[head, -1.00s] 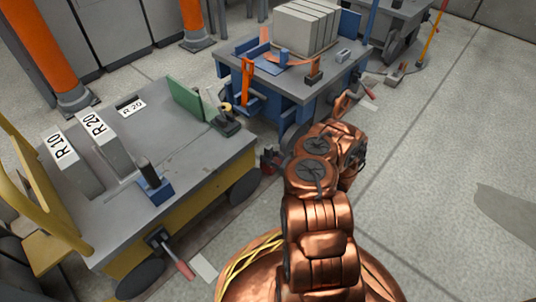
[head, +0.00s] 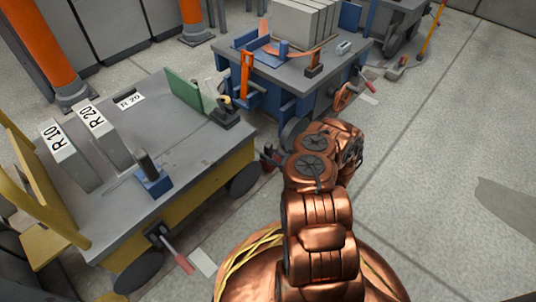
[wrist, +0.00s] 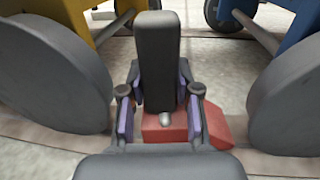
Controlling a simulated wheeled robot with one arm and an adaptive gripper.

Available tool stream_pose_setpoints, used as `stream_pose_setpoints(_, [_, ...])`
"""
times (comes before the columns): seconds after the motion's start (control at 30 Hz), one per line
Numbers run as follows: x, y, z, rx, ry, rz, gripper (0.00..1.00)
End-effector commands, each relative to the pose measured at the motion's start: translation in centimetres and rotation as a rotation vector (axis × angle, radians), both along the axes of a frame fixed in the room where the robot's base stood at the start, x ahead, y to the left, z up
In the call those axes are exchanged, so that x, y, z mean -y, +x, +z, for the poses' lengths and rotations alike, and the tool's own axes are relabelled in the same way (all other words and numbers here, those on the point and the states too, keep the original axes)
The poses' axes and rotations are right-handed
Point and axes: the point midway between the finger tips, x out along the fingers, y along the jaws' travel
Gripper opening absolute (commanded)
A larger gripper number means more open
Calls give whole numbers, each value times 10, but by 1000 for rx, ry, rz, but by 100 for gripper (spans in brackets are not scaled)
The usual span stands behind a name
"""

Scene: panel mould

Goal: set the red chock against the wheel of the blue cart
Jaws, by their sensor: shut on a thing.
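In the wrist view my gripper (wrist: 158,115) is shut on the red chock (wrist: 165,130), with a purple-padded finger on each side of its dark upright handle. The chock is low, close to the floor; I cannot tell whether it touches it. The blue cart's wheel (wrist: 290,100) is to its right, with a narrow visible gap. In the head view my gripper (head: 271,158) is small and dark between the two carts. The blue cart (head: 320,95) stands behind it, and its near wheel (head: 293,131) is partly hidden by my arm.
A yellow cart (head: 190,205) with a grey top stands at the left; its wheel (wrist: 50,75) is close on the chock's left. A red-handled lever (head: 180,260) sticks out from its side. Grey blocks (head: 295,25) load the blue cart. Open floor (head: 430,150) lies to the right.

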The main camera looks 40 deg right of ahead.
Motion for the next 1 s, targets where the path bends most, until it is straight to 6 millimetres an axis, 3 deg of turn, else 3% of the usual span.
stream_pose_setpoints(0.63, [0,0,-10,1,1,0,0])
stream_pose_setpoints(0.67, [0,0,-10,1,1,0,35])
stream_pose_setpoints(0.9, [0,0,-10,0,1,0,60])
stream_pose_setpoints(1.0, [0,0,-10,0,1,0,61])
